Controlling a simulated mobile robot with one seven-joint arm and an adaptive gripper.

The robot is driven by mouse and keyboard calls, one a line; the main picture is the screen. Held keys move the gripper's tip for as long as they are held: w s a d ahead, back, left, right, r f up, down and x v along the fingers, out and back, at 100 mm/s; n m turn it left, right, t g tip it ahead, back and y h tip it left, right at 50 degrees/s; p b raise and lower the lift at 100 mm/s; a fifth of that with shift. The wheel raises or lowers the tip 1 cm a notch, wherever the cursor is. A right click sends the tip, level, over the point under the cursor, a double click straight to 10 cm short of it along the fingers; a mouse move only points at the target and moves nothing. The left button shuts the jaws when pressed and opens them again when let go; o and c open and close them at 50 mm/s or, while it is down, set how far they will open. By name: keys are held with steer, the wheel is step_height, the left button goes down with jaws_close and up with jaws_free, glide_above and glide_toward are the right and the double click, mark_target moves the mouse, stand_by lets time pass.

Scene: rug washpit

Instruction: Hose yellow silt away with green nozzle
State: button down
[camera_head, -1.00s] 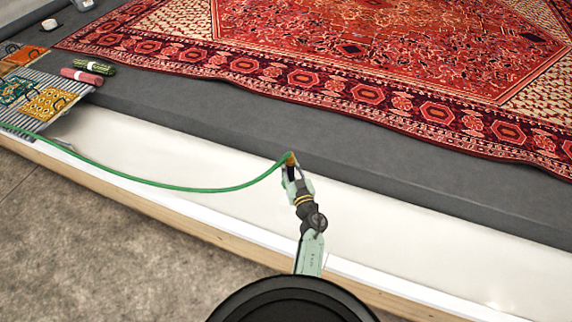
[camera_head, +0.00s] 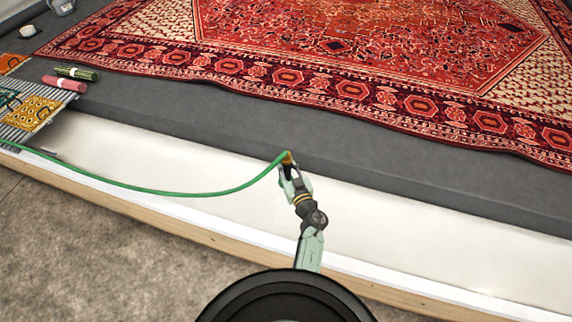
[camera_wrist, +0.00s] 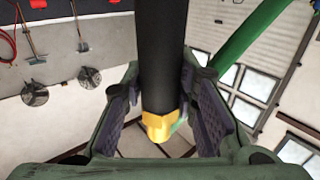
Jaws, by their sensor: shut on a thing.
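My gripper (camera_head: 290,172) is shut on the hose nozzle, out over the white strip at the pit's near side. In the wrist view the nozzle (camera_wrist: 160,60) is a black barrel with a yellow end, held between the two finger pads (camera_wrist: 165,110). The green hose (camera_head: 180,193) runs from the nozzle in a sagging curve to the left edge; it also shows in the wrist view (camera_wrist: 262,32). The red patterned rug (camera_head: 345,88) lies flat on the dark grey floor beyond my gripper. I cannot make out yellow silt or any water spray.
A grey grate (camera_head: 25,118) with patterned pieces on it lies at the left. A red roll (camera_head: 64,83) and a green roll (camera_head: 77,73) lie beside it. A pale wooden edge (camera_head: 190,235) borders the pit. The grey strip (camera_head: 190,105) before the rug is mostly clear.

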steer(key=shift+r+p, duration=1.2)
